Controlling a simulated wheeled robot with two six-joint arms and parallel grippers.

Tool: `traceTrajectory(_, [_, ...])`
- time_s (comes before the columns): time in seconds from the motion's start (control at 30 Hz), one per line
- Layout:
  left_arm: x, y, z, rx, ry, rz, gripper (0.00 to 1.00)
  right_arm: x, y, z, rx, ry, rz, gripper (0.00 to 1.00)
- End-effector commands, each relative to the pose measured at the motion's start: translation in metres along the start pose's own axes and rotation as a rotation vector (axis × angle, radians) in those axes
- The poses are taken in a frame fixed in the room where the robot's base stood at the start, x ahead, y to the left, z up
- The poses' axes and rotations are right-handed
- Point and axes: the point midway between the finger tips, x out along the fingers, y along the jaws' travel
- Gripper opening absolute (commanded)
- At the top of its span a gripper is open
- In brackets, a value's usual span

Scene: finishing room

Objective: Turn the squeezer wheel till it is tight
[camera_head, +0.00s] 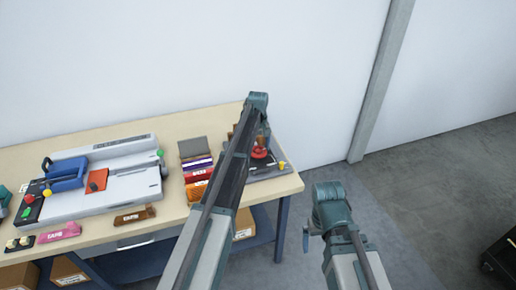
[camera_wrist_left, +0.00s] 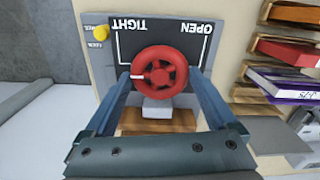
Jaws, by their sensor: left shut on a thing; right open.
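The red squeezer wheel (camera_wrist_left: 160,72) sits between the fingers of my left gripper (camera_wrist_left: 163,75), which is shut on its rim from both sides. A white mark on the wheel points to the left in the left wrist view. The dark panel (camera_wrist_left: 128,45) behind it reads TIGHT at left and OPEN at right, upside down. In the head view the wheel (camera_head: 259,153) shows at the table's right end, partly hidden by my left arm. A wooden block lies under a grey part below the wheel. My right gripper (camera_head: 307,238) is open, small and mostly hidden, off the table's right front.
A yellow knob (camera_wrist_left: 101,32) stands at the panel's corner. Stacked coloured pads (camera_head: 197,170) lie left of my left arm. A grey machine with a blue handle (camera_head: 66,174) takes the table's left. The floor at right is clear but for a dark cart (camera_head: 499,255).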

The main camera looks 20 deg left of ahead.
Motion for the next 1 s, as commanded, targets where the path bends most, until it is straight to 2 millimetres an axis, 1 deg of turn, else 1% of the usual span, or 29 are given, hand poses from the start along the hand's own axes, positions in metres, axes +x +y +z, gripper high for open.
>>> traceTrajectory(0.2, [0.000,0.000,0.000,0.004,0.000,-0.001,0.36,0.000,0.000,0.000,0.000,0.000,0.000,1.00])
traceTrajectory(0.23, [0.000,0.000,0.000,0.004,0.000,-0.001,0.95,0.000,0.000,0.000,0.000,0.000,0.000,1.00])
traceTrajectory(0.27, [0.000,0.000,0.000,0.004,0.000,-0.001,1.00,0.000,0.000,0.000,0.000,0.000,0.000,1.00])
traceTrajectory(0.53, [-0.001,0.000,0.000,0.001,0.000,-0.001,1.00,-0.001,0.000,0.000,0.000,0.000,0.000,1.00])
traceTrajectory(0.67, [-0.004,0.000,0.000,0.001,0.000,-0.001,1.00,-0.004,0.000,0.000,0.000,0.000,0.000,1.00])
traceTrajectory(0.87, [-0.021,0.000,0.000,0.000,0.000,-0.001,1.00,-0.021,0.002,0.001,-0.001,0.000,0.000,1.00])
traceTrajectory(1.0, [-0.039,0.000,0.000,0.000,0.000,-0.001,1.00,-0.039,0.004,0.002,-0.001,0.000,0.000,1.00])
